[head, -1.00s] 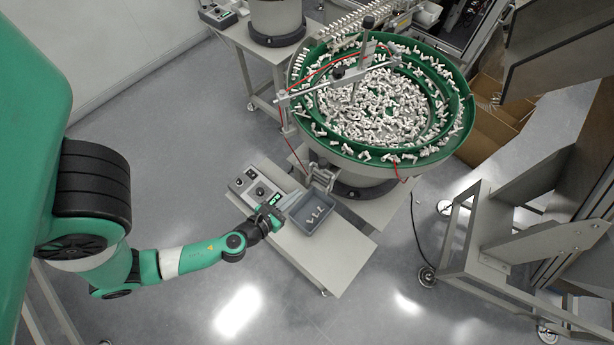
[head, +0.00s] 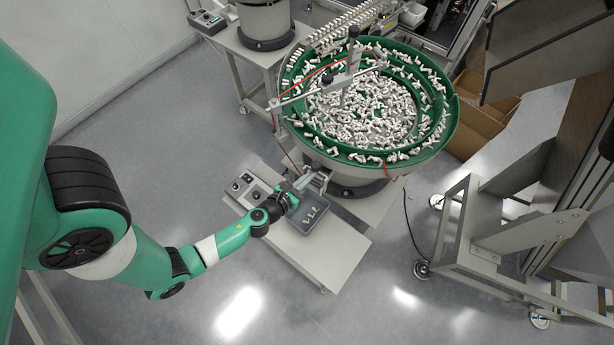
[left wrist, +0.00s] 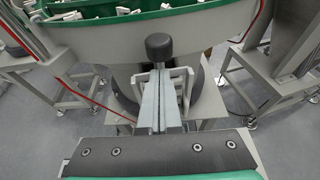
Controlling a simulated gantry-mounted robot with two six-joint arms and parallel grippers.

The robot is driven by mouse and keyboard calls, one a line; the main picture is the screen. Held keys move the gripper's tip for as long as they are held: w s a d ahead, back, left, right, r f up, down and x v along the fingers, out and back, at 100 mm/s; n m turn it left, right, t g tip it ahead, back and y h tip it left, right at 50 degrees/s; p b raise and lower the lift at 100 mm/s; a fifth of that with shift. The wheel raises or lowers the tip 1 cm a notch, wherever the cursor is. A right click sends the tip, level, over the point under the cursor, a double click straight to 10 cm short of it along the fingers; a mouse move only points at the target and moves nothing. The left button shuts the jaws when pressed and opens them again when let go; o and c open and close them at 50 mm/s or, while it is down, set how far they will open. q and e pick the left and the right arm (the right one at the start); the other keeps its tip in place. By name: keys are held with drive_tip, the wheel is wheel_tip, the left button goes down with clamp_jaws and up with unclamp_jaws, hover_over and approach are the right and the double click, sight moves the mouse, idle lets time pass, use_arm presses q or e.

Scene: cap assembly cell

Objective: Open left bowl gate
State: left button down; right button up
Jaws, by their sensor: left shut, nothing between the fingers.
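The bowl feeder (head: 452,125) is a large green-rimmed bowl full of small white parts. Its metal gate chute (head: 320,180) sits on the front side, under the rim. In the left wrist view a black round knob (left wrist: 160,46) stands at the gate, with the metal chute (left wrist: 187,85) around and below it. My left gripper (head: 303,181) is shut and empty, close to the gate. In the left wrist view its closed fingers (left wrist: 158,72) point straight at the knob, and the tips look just short of it or touching; I cannot tell which. My right gripper is not in view.
A grey bin (head: 314,220) with a few white parts sits below the chute on a small table (head: 330,255). A control box (head: 247,188) stands left of it. A red cable (left wrist: 261,25) hangs by the bowl. A wheeled frame (head: 450,235) stands right.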

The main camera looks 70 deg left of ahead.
use_arm(q)
wheel_tip(320, 180, up, 5)
drive_tip(key=p, duration=0.4)
drive_tip(key=shift+f+p, duration=0.15)
drive_tip(key=shift+p, duration=0.2)
drive_tip(key=shift+f, duration=0.15)
approach(312, 168)
drive_tip(key=shift+b+v, duration=0.35)
drive_tip(key=shift+v, duration=1.75)
drive_tip(key=shift+w, duration=0.1)
